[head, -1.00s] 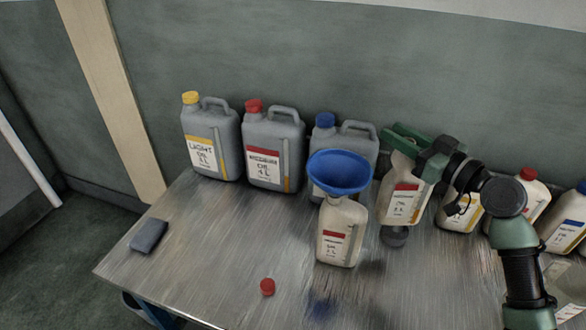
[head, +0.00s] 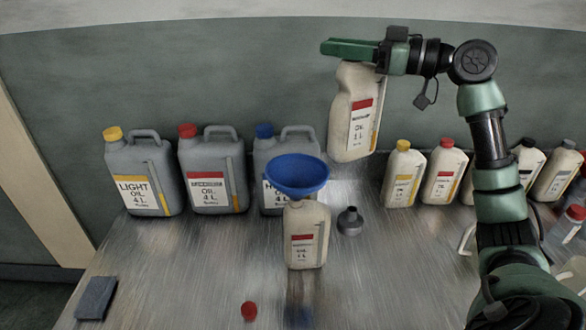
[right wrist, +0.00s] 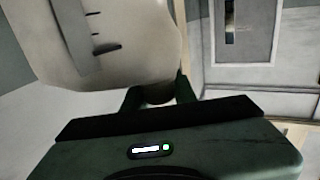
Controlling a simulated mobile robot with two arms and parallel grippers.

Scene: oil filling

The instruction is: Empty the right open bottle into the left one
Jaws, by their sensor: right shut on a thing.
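My right gripper (head: 350,48) is shut on the right bottle (head: 354,115), a cream bottle with a red-and-white label. It holds the bottle by the top, nearly upright, in the air above and right of the funnel. The bottle also shows close up in the right wrist view (right wrist: 110,45). The left bottle (head: 307,235), cream with a red label, stands on the table. A blue funnel (head: 297,175) sits in its mouth, so the mouth is hidden. A loose red cap (head: 249,311) lies near the front. My left gripper is not in view.
Grey canisters with yellow (head: 143,175), red (head: 212,172) and blue (head: 270,160) caps stand at the back left. A small dark funnel (head: 350,221) is right of the left bottle. Several capped bottles (head: 443,172) stand at the right. A dark block (head: 96,298) lies front left.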

